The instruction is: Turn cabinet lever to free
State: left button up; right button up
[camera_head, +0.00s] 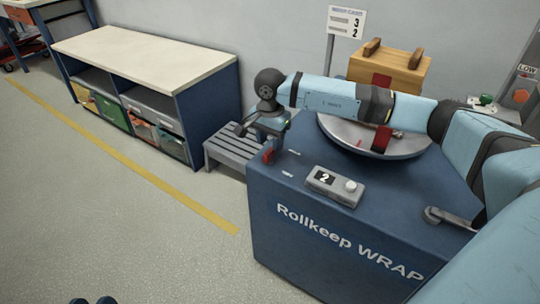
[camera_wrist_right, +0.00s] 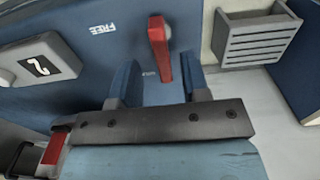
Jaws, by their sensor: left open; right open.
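The cabinet lever is red; it stands on the blue wrap machine (camera_head: 310,245), near its left edge. In the right wrist view the lever (camera_wrist_right: 159,48) lies between the two blue fingers, its narrow end by a small, hard-to-read label. A FREE label (camera_wrist_right: 102,28) sits to its left, apart from it. My right gripper (camera_wrist_right: 158,76) is open around the lever's line; I cannot tell whether it touches. In the head view the lever (camera_head: 268,155) shows just below that gripper. My left gripper (camera_head: 92,300) is open and empty, only its fingertips showing at the bottom edge.
A control box (camera_head: 335,187) reading 2 sits on the machine. A wooden box (camera_head: 390,66) with a red strap is behind my right arm on the turntable (camera_head: 342,132). A grey slatted step (camera_head: 228,150) stands left of the machine. The floor at left is clear.

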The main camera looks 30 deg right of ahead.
aim_at(270, 150)
notch_tip(270, 150, down, 4)
jog(key=shift+f+b, duration=0.1)
jog(key=shift+b, duration=0.4)
grip_shut()
